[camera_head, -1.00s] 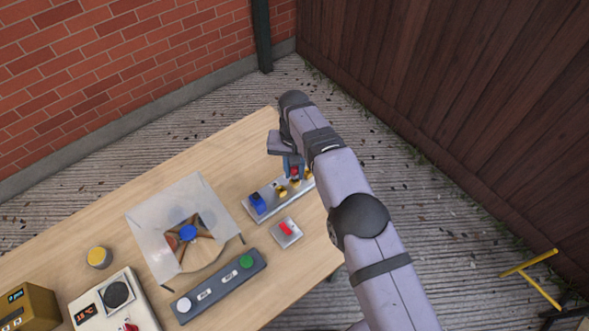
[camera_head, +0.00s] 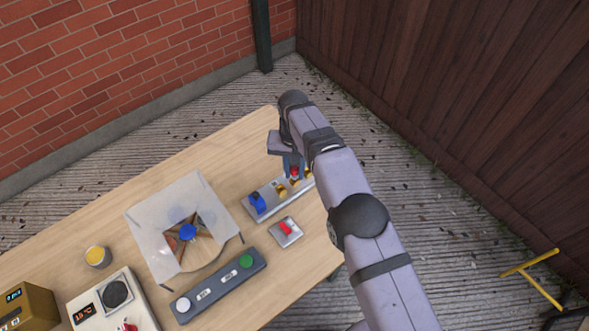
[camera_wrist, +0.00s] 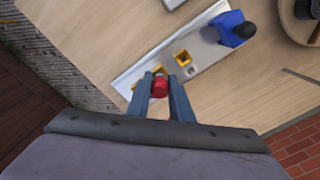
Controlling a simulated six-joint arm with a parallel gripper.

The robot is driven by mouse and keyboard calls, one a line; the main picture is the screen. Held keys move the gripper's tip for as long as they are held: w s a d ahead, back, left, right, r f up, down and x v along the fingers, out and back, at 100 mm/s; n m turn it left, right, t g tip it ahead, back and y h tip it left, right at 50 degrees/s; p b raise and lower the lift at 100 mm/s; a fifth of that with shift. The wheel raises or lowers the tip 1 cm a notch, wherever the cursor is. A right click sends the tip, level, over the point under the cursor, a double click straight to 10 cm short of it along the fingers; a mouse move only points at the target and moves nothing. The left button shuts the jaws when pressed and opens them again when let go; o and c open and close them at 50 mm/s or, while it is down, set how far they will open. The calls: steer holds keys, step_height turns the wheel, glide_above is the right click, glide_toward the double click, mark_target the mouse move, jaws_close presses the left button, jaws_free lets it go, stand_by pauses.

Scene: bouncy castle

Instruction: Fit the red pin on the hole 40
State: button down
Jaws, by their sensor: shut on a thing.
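The red pin (camera_wrist: 160,87) is held between the two fingers of my gripper (camera_wrist: 160,84), which is shut on it. In the head view the red pin (camera_head: 294,172) shows just below my gripper (camera_head: 292,163), over the right part of a grey metal plate (camera_head: 268,208). One yellow hole (camera_wrist: 182,58) is clear and empty beside the pin; another is partly hidden by the fingers. A blue pin (camera_wrist: 235,28) stands at the plate's other end. I cannot read hole numbers or tell whether the pin touches the plate.
A small grey plate with a red switch (camera_head: 286,230) lies in front of the pin plate. Bare wood lies behind the plate.

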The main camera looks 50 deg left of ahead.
steer(key=shift+f+b, duration=0.5)
steer(key=shift+f, duration=0.05)
stand_by(0.9)
steer(key=c, duration=1)
jaws_free()
steer(key=shift+r, duration=0.1)
steer(key=shift+r+p, duration=2.5)
steer(key=shift+r, duration=1.1)
steer(key=shift+w, duration=0.1)
